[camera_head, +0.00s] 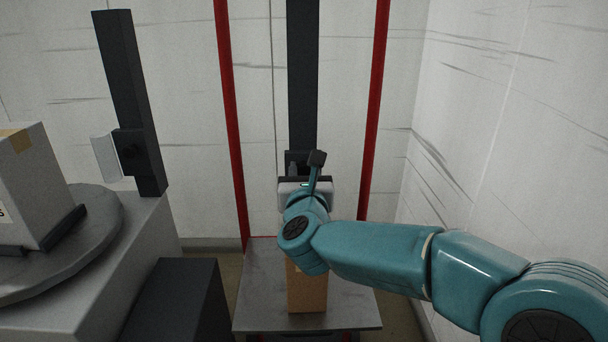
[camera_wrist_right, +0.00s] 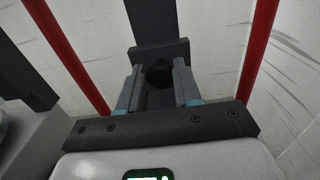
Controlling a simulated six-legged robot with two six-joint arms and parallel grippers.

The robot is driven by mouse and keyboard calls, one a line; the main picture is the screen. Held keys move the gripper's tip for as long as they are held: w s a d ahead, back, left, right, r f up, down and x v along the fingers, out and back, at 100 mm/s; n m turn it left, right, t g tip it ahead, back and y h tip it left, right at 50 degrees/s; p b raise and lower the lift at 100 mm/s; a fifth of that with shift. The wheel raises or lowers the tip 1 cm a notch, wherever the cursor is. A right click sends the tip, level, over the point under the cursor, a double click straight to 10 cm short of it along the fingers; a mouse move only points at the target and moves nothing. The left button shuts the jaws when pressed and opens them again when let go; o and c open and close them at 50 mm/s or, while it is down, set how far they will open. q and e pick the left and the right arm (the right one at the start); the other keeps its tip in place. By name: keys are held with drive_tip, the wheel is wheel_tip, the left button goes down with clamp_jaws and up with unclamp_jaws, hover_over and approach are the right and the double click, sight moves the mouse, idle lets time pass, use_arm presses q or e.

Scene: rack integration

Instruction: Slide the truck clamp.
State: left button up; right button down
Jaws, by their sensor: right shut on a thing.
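The truck clamp (camera_head: 296,155) appears as a dark block on a black vertical column between two red posts. In the right wrist view the clamp (camera_wrist_right: 150,50) shows at the top centre, with a dark round knob (camera_wrist_right: 160,72) in front of it. My right gripper (camera_head: 304,172) reaches the clamp from the front. In the wrist view its two fingers (camera_wrist_right: 155,90) stand on either side of the knob and are shut on it. The gripper and wrist partly hide the clamp in the head view. My left gripper is not in view.
A brown box (camera_head: 307,294) stands on a grey metal platform (camera_head: 352,313) under my right arm. A white wall borders the right.

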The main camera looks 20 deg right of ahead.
drive_tip(key=shift+f, duration=0.6)
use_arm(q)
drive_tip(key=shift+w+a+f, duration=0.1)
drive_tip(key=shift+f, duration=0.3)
use_arm(e)
drive_tip(key=shift+r, duration=0.1)
drive_tip(key=c, duration=0.8)
unclamp_jaws()
drive_tip(key=shift+s+r, duration=0.1)
use_arm(q)
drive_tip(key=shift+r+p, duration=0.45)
drive_tip(key=shift+p, duration=0.1)
use_arm(e)
drive_tip(key=v, duration=1.6)
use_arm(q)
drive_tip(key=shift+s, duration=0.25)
use_arm(e)
drive_tip(key=shift+s+a, duration=0.1)
drive_tip(key=shift+s, duration=0.05)
